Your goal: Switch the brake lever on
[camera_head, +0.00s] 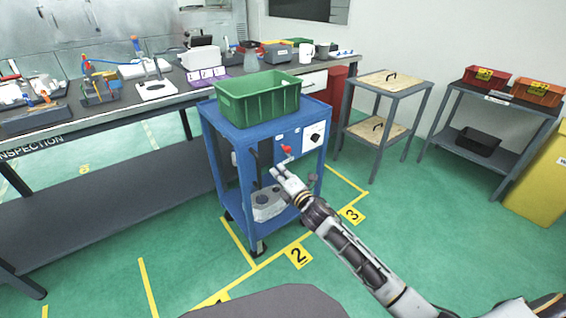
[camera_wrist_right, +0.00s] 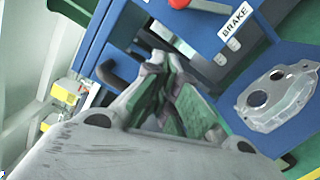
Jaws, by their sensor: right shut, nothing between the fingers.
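A small lever with a red tip (camera_head: 287,149) is on the front panel of the blue cart (camera_head: 212,112). In the right wrist view a red knob (camera_wrist_right: 180,3) on a grey stem shows at the top edge, cut off by the frame. A white BRAKE label (camera_wrist_right: 234,21) is on the blue panel beside it, with two small pale plates (camera_wrist_right: 228,51) below. My right gripper (camera_head: 277,172) is shut and empty, just in front of and below the lever, apart from it in the head view. In the right wrist view its fingertips (camera_wrist_right: 167,66) point toward the panel. My left gripper is out of view.
A green bin (camera_head: 257,98) stands on the cart. A grey casting (camera_head: 268,206) lies on its lower shelf and shows in the right wrist view (camera_wrist_right: 278,98). A dial (camera_head: 315,138) is right of the lever. A workbench (camera_head: 110,116) stands behind; floor in front is clear.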

